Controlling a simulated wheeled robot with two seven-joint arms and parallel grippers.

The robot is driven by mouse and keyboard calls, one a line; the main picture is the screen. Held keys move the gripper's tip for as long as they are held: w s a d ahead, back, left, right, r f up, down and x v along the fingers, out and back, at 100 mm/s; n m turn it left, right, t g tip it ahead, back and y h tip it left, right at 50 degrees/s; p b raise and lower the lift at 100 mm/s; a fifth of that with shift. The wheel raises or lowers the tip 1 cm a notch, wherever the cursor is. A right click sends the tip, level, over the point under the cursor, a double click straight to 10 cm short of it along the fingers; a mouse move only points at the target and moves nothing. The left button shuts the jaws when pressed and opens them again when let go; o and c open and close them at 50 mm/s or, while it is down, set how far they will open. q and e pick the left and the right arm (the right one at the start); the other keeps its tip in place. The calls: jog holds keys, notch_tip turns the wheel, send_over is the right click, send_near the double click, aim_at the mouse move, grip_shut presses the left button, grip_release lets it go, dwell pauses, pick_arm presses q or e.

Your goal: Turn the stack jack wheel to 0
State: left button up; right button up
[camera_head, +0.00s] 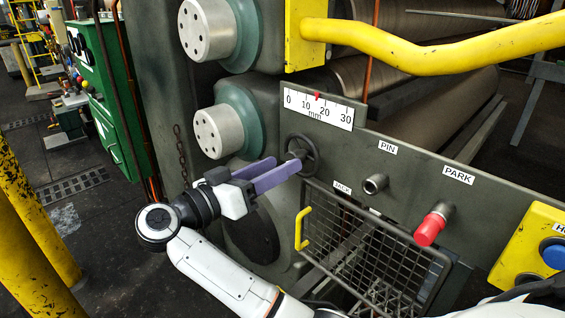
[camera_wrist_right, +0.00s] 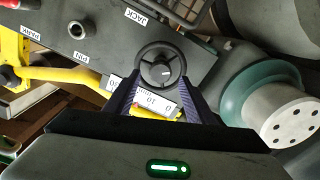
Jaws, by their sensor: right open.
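The jack wheel (camera_head: 301,155) is a small dark handwheel on the grey-green machine panel, above the JACK label (camera_head: 342,187). The white mm scale (camera_head: 318,109) above it reads 0 to 30, and its red pointer (camera_head: 317,95) stands between 10 and 20. My right gripper (camera_head: 287,164) has purple fingers that reach to the wheel and hide part of its left side. In the right wrist view the wheel (camera_wrist_right: 160,65) lies ahead between the open fingertips (camera_wrist_right: 160,78). I cannot tell whether they touch its rim. My left gripper is not in view.
Rollers with silver end caps (camera_head: 219,132) stand left of the panel. A yellow-handled mesh guard (camera_head: 365,245) is below the wheel. A yellow rail (camera_head: 440,58) crosses above.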

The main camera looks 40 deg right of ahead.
jog(key=shift+w+d, duration=0.1)
jog(key=shift+d, duration=1)
jog(key=c, duration=1.1)
jog(key=shift+o, duration=0.3)
jog(key=shift+f+m+p, duration=0.1)
jog(key=shift+m+p, duration=1.3)
jog(key=shift+m, duration=2)
